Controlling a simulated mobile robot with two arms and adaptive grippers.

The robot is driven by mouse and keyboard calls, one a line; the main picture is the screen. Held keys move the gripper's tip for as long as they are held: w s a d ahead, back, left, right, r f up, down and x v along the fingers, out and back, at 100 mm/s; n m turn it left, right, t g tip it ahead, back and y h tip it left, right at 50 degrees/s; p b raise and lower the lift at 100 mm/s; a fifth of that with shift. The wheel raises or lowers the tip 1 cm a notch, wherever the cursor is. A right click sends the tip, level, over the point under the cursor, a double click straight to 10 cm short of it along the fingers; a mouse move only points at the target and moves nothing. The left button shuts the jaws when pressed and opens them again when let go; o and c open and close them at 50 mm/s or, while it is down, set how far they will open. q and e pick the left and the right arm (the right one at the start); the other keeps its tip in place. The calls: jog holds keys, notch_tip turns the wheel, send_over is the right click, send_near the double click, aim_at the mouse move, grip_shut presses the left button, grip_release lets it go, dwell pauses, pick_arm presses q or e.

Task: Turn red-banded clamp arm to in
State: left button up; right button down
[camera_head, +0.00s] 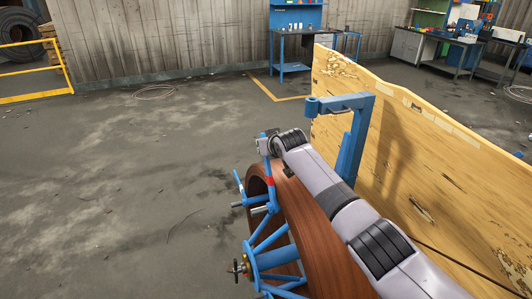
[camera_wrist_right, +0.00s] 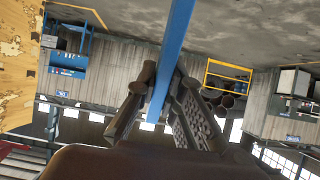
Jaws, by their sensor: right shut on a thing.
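The red-banded clamp arm (camera_head: 268,167) is a thin blue bar with a red band, at the near rim of a brown coiled pipe (camera_head: 329,247). My right gripper (camera_head: 267,142) is at the top end of this arm, above the red band. In the right wrist view, the blue bar (camera_wrist_right: 178,45) passes between the fingers of my right gripper (camera_wrist_right: 160,100), which is shut on it. The red band does not show in that view. The grip contact is partly hidden in the head view. My left gripper is not in view.
A blue spoked frame (camera_head: 270,258) with a small hand knob (camera_head: 238,268) carries the pipe. A blue bracket post (camera_head: 354,135) stands behind my right arm, beside a tall wooden panel (camera_head: 430,160). The floor to the left (camera_head: 110,180) is open.

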jog(key=shift+w+a+f+g+b, duration=0.15)
jog(key=shift+w+f+g+b, duration=0.25)
jog(key=shift+b, duration=0.4)
jog(key=shift+w, duration=0.1)
jog(key=c, duration=1.7)
grip_release()
jog(key=shift+w, duration=0.1)
jog(key=shift+r, duration=0.1)
jog(key=shift+v, duration=6)
jog(key=shift+a, duration=0.1)
